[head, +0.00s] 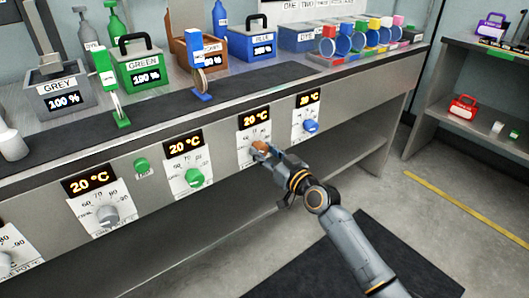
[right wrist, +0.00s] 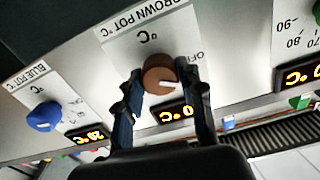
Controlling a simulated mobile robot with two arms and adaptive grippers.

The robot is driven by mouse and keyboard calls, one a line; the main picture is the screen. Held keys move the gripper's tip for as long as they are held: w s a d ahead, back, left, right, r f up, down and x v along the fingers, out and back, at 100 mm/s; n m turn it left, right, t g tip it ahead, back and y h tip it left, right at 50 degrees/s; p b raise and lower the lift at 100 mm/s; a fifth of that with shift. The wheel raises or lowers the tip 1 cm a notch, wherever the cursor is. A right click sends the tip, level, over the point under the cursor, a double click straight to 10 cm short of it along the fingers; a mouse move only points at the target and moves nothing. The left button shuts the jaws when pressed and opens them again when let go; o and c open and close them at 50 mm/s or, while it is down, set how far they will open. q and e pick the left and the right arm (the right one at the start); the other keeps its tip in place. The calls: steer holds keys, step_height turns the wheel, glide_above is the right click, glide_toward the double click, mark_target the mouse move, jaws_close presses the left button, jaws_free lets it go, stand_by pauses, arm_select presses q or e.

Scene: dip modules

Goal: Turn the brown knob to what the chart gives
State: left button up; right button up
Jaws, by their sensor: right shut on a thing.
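The brown knob (head: 261,148) sits on the white dial plate marked BROWN POT (right wrist: 125,40) on the counter's front. My right gripper (head: 264,153) is at this knob, its two fingers on either side of it. In the right wrist view the gripper (right wrist: 163,88) is shut on the brown knob (right wrist: 158,70), which shows a light mark toward the right. The display above it (head: 254,119) reads 20 °C; a finger partly hides it in the wrist view. The chart (head: 305,10) on the wall is cut off at the top, its values unreadable. My left gripper is out of view.
The blue knob (head: 311,126), green knob (head: 195,178) and grey knob (head: 107,215) are on the same front. Grey (head: 62,88), green (head: 137,75) and blue (head: 254,42) pots stand on the counter. A shelf (head: 480,50) is at right.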

steer(key=m, duration=0.2)
steer(key=shift+m, duration=1.3)
steer(key=shift+m+p, duration=0.35)
steer(key=shift+m, duration=1.85)
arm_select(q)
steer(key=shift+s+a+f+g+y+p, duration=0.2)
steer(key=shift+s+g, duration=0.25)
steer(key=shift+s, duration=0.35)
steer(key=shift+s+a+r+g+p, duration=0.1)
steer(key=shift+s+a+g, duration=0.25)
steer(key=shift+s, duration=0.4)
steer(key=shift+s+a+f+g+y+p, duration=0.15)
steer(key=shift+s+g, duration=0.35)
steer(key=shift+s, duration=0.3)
arm_select(e)
steer(key=shift+m, duration=1.2)
